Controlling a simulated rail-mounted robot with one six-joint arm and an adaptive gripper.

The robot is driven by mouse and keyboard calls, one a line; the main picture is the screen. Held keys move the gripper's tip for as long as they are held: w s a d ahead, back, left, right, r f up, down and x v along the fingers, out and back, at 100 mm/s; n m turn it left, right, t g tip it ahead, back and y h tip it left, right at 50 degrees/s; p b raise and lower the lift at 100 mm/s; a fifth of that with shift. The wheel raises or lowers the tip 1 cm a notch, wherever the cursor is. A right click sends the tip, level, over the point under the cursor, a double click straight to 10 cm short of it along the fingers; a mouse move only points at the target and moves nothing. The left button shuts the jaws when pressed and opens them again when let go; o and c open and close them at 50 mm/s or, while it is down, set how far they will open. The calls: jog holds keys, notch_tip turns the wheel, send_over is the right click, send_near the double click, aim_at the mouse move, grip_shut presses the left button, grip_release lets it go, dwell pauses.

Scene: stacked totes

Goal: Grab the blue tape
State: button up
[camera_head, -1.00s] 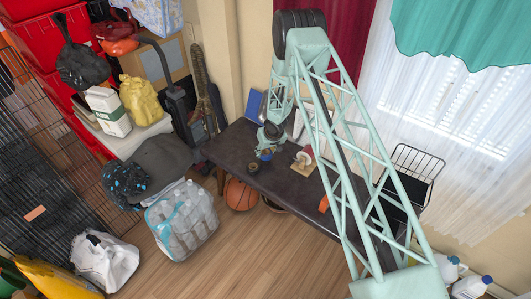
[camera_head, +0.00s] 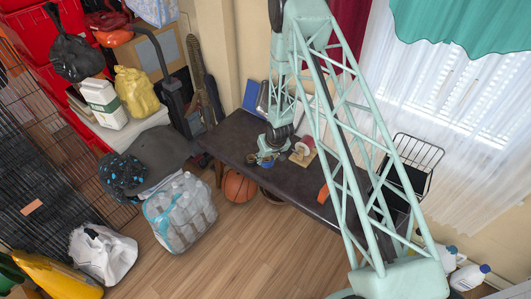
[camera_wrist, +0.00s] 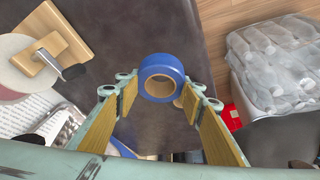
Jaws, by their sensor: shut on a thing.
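The blue tape (camera_wrist: 149,84) is a roll with a tan core, seen between my fingertips in the wrist view. My gripper (camera_wrist: 160,95) is shut on it, with a yellow-padded finger on each side. In the head view my gripper (camera_head: 266,156) is low over the near left part of the dark table. The tape is small and mostly covered by my gripper there. I cannot tell whether it still touches the table.
The dark table (camera_head: 235,139) also bears a wooden holder with a round roll (camera_head: 303,151) and an orange object (camera_head: 323,193). A basketball (camera_head: 239,187) and a pack of bottles (camera_head: 181,214) stand on the floor.

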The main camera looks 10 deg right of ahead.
jog(key=shift+s+a+r, duration=0.15)
jog(key=shift+s, duration=1.15)
